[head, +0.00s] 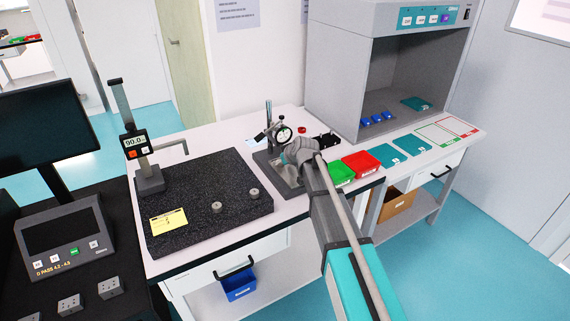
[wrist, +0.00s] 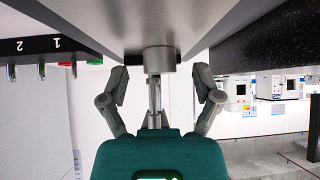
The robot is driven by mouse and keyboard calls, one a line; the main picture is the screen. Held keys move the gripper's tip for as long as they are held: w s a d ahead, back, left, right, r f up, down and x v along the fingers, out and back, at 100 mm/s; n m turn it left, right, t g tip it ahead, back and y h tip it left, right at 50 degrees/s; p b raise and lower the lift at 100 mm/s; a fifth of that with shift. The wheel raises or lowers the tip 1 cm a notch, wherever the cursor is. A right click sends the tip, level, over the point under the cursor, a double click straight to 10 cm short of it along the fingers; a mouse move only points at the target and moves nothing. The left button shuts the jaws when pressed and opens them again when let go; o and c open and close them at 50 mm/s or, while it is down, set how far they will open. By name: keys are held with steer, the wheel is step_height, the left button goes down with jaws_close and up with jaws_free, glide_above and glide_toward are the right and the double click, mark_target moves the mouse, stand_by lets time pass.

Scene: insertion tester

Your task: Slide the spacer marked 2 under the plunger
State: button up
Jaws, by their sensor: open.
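In the head view, the dial gauge stand (head: 284,134) rises from a grey base (head: 266,160) at the back of the near bench. My gripper (head: 297,152) is low beside it and partly hides the base. In the wrist view, which is upside down, my open gripper (wrist: 161,84) has one finger on each side of a short grey cylinder (wrist: 158,60), with gaps on both sides. The cylinder stands on a grey plate (wrist: 120,18). A thin metal plunger rod (wrist: 154,95) lines up with its upper face. No number shows on the cylinder.
A black rack (wrist: 25,46) marked 1 and 2, with metal pins, is beside the stand. Green (head: 341,174) and red (head: 361,164) bins stand right of my arm. A black granite slab (head: 200,190) with two small round pieces is on the left.

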steer(key=shift+w+a+f, duration=0.1)
steer(key=shift+w+f, duration=0.05)
steer(key=shift+f, duration=0.05)
jaws_close()
jaws_free()
stand_by(0.3)
steer(key=shift+r, duration=0.1)
steer(key=p+v, duration=1)
steer(key=v, duration=0.4)
steer(key=s+d+f+m+g+h, duration=0.2)
steer(key=s+d, duration=0.4)
steer(key=s, duration=0.2)
steer(key=s+d+f+m+g+h, duration=0.1)
steer(key=s+d+f+m+g, duration=0.1)
steer(key=s+d, duration=0.5)
steer(key=shift+s+d+f+m+g+h, duration=0.2)
steer(key=shift+s+f+m+g+h, duration=0.2)
steer(key=shift+g, duration=0.1)
